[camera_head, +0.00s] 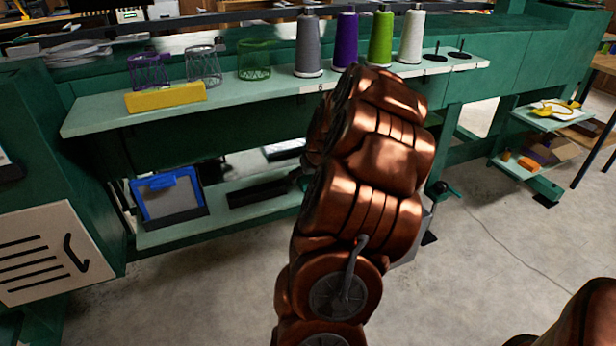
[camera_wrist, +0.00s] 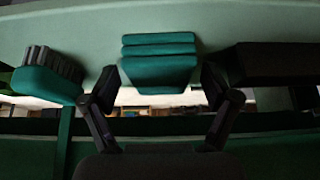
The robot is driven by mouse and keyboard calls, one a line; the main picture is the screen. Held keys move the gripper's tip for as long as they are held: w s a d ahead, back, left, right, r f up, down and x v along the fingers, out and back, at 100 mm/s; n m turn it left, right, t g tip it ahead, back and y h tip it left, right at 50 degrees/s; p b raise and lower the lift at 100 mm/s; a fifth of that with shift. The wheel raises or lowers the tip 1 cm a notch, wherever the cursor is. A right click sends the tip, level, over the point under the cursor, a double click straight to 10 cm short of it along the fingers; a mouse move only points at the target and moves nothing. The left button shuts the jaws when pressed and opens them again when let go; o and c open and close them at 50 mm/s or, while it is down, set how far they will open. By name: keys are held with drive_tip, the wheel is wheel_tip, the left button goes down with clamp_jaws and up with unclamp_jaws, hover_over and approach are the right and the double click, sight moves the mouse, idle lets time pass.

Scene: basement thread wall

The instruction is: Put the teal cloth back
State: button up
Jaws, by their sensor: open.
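The teal cloth (camera_wrist: 158,68) shows in the wrist view as a folded, layered stack on a pale green surface. My gripper (camera_wrist: 158,80) is open, with one black finger on each side of the cloth. A gap seems to show between the fingers and the cloth, but whether they touch is hard to tell. In the head view my copper-coloured arm reaches toward the green shelving and hides the gripper; I cannot make out the cloth there.
In the wrist view, a teal brush (camera_wrist: 48,76) lies left and a black object (camera_wrist: 275,62) right. In the head view, the upper shelf (camera_head: 95,117) holds thread cones, mesh cups and a yellow block (camera_head: 165,97). A blue-framed board (camera_head: 168,196) stands below, beside a black tray (camera_head: 260,191).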

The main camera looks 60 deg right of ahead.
drive_tip(key=shift+r, duration=0.2)
drive_tip(key=p+v, duration=0.2)
drive_tip(key=v, duration=1)
drive_tip(key=w+a+f+n+g+y, duration=0.1)
drive_tip(key=w+a+n+g+y, duration=0.1)
drive_tip(key=a, duration=1.2)
drive_tip(key=w+a+f+n+g+y, duration=0.1)
drive_tip(key=a+n+y, duration=0.1)
drive_tip(key=a, duration=1.2)
drive_tip(key=s+a+f+n+g, duration=0.2)
drive_tip(key=s+a+g, duration=0.3)
drive_tip(key=s+a, duration=1.2)
drive_tip(key=shift+s+n+h, duration=0.3)
drive_tip(key=shift+s+n, duration=0.15)
drive_tip(key=shift+n, duration=0.05)
